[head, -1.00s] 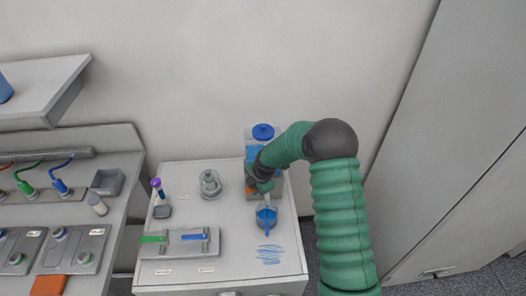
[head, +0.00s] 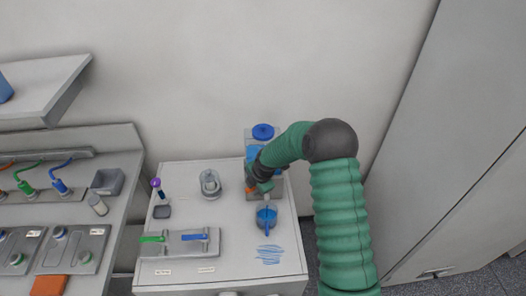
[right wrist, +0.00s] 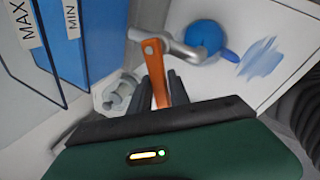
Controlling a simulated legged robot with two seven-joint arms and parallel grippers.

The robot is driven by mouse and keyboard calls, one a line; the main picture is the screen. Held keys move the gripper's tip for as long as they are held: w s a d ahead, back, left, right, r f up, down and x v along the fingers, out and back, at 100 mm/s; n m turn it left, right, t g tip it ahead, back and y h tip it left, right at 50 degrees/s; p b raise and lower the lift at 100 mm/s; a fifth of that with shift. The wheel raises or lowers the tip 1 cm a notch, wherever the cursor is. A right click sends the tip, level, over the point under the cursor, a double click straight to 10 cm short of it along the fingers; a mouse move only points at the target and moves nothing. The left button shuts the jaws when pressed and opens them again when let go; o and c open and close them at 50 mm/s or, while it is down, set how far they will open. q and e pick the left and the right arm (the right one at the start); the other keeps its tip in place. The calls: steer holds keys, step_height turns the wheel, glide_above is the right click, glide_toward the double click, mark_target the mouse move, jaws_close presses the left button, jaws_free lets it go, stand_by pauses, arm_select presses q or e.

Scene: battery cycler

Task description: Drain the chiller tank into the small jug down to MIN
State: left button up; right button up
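The chiller tank (head: 250,147) stands at the back right of the white cabinet top, under a blue cap and partly hidden by my right arm. In the right wrist view, the tank (right wrist: 62,45) holds blue liquid. The MIN label (right wrist: 72,18) lies over blue and the MAX label (right wrist: 22,22) over the clear part, so the level appears between them. My right gripper (right wrist: 164,88) is shut on the orange valve lever (right wrist: 155,65). A metal spout (right wrist: 180,48) reaches to the small jug (head: 266,217), which contains blue liquid. My left gripper is not in view.
Blue scribble marks (head: 269,254) lie in front of the jug. A tall grey panel (head: 460,150) rises at right.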

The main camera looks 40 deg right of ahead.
steer(key=w+m+b, duration=0.1)
steer(key=m+h+b, duration=0.1)
steer(key=m, duration=0.1)
steer(key=w+m+b, duration=0.1)
steer(key=m, duration=0.1)
steer(key=shift+w+d+r+g+h, duration=0.1)
steer(key=shift+w+d+g+h, duration=0.2)
steer(key=shift+d+h, duration=0.1)
steer(key=shift+o, duration=1.2)
steer(key=p+v, duration=0.6)
steer(key=v, duration=0.2)
steer(key=shift+d, duration=0.15)
